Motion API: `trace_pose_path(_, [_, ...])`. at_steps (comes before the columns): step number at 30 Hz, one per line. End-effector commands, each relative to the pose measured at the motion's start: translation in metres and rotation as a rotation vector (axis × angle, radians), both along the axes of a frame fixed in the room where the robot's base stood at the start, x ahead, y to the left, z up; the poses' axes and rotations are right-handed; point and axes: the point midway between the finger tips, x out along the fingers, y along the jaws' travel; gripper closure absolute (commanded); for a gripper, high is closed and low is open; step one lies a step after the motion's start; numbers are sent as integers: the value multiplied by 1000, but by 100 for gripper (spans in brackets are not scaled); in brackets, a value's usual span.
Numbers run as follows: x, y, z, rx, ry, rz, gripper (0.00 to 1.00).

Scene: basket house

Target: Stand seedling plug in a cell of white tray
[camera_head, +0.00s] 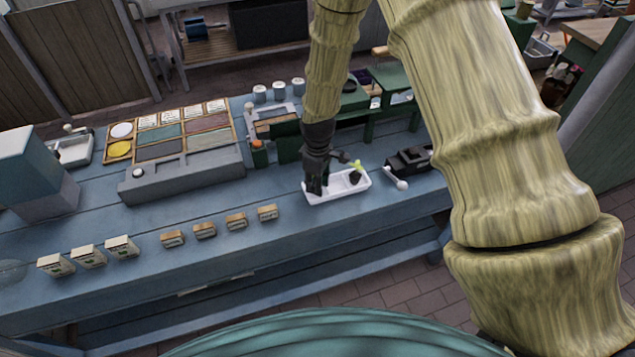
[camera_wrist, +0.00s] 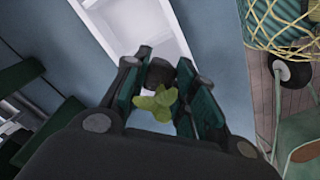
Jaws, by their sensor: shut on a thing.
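The seedling plug (camera_wrist: 158,74) has a dark root block and light green leaves. It sits between the two fingers of my gripper (camera_wrist: 157,84), which is shut on it. In the head view its green leaves (camera_head: 358,164) show at the right half of the white tray. The white tray (camera_head: 337,198) is a shallow oblong on the blue bench, with my gripper (camera_head: 336,176) low over it. In the wrist view the tray (camera_wrist: 122,22) runs up from the fingertips. I cannot tell whether the block touches the tray floor; the fingers hide part of it.
A black device (camera_head: 408,160) with a pale knob stands close right of the tray. A green stand (camera_head: 370,110) is behind. Small labelled boxes (camera_head: 236,220) line the bench front at left. A grey rack (camera_head: 182,178) stands farther left. Bare bench lies in front of the tray.

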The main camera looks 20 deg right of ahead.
Motion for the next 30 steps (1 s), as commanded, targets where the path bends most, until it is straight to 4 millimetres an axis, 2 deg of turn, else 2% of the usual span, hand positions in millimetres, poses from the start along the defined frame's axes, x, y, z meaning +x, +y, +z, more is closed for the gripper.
trace_pose_path(1, [-4,0,-8,0,9,1,89])
trace_pose_path(12, [-7,1,-17,0,13,1,89])
trace_pose_path(13, [-7,1,-18,0,13,1,69])
trace_pose_path(16, [-7,1,-18,0,15,1,52])
trace_pose_path(30, [-7,1,-15,0,13,1,52])
